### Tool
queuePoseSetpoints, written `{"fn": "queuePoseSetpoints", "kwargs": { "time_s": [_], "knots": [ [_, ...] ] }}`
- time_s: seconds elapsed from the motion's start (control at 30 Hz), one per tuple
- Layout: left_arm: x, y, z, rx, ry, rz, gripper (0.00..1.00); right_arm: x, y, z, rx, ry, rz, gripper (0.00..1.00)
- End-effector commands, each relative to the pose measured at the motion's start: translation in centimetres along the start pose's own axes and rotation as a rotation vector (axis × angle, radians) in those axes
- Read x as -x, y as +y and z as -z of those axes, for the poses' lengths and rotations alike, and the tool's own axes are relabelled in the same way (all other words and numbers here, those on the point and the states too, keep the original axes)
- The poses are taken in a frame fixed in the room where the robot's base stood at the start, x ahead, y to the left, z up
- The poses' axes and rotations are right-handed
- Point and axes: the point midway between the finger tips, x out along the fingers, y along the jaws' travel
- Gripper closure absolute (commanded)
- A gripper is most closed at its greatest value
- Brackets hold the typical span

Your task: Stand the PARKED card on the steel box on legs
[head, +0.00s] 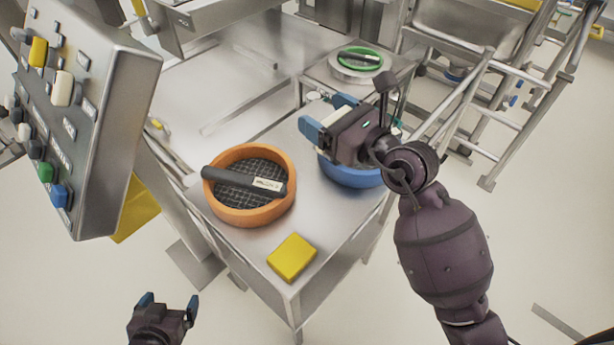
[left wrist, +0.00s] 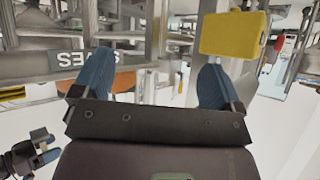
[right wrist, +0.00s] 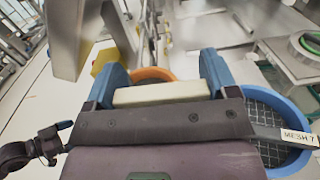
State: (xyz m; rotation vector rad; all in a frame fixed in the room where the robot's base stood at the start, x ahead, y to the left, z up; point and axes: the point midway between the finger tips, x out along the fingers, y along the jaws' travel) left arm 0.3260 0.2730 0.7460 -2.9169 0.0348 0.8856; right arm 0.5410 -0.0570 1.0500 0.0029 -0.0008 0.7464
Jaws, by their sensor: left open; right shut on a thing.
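My right gripper (head: 327,114) is above the steel table, over the blue sieve. In the right wrist view it is shut on a pale cream slab (right wrist: 160,93), seen edge-on between the blue fingers. I cannot read any lettering on it, so I cannot tell whether it is the PARKED card. A steel box (head: 105,110) with coloured knobs and buttons stands at the left of the head view. I cannot tell whether this is the box on legs. My left gripper (head: 169,303) is open and empty, low at the bottom left, apart from the table.
On the steel table (head: 312,220) are an orange sieve (head: 240,213) with a dark labelled bar across it, a yellow block (head: 292,257) and a blue sieve (head: 355,177). A green-rimmed sieve (head: 360,57) is behind. A steel ladder frame (head: 500,125) stands at right.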

Motion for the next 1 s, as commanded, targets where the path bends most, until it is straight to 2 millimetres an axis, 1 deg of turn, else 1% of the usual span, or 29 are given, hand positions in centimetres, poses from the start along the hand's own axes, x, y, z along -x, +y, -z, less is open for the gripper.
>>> {"fn": "queuePoseSetpoints", "kwargs": {
  "time_s": [0.03,0.1,0.17,0.27,0.5,0.8,0.9,1.0],
  "knots": [
    [-0.3,0.1,-0.8,-0.002,-0.009,-0.001,0.08,-0.8,0.5,0.7,-0.004,0.002,-0.015,0.45],
    [-0.3,0.0,-1.0,-0.003,-0.01,-0.002,0.08,-1.3,1.0,0.7,-0.003,0.004,-0.03,0.45],
    [-0.4,0.0,-1.1,-0.005,-0.011,-0.002,0.08,-1.6,1.2,0.9,-0.002,0.005,-0.036,0.45],
    [-0.5,0.1,-1.7,-0.006,-0.019,-0.003,0.08,-1.7,1.3,2.2,-0.001,0.008,-0.04,0.45],
    [-1.1,0.3,-3.9,-0.007,-0.055,-0.007,0.08,-1.6,1.3,7.6,-0.005,0.013,-0.039,0.45],
    [-2.6,0.9,-4.6,-0.012,-0.059,-0.02,0.08,-1.6,1.3,14.1,-0.006,0.014,-0.039,0.45],
    [-2.9,1.0,-5.0,-0.013,-0.064,-0.022,0.08,-1.5,1.2,15.5,-0.004,0.011,-0.038,0.45],
    [-3.1,0.9,-5.2,-0.016,-0.067,-0.023,0.08,-1.6,1.3,16.1,-0.002,0.007,-0.039,0.45]
  ]
}}
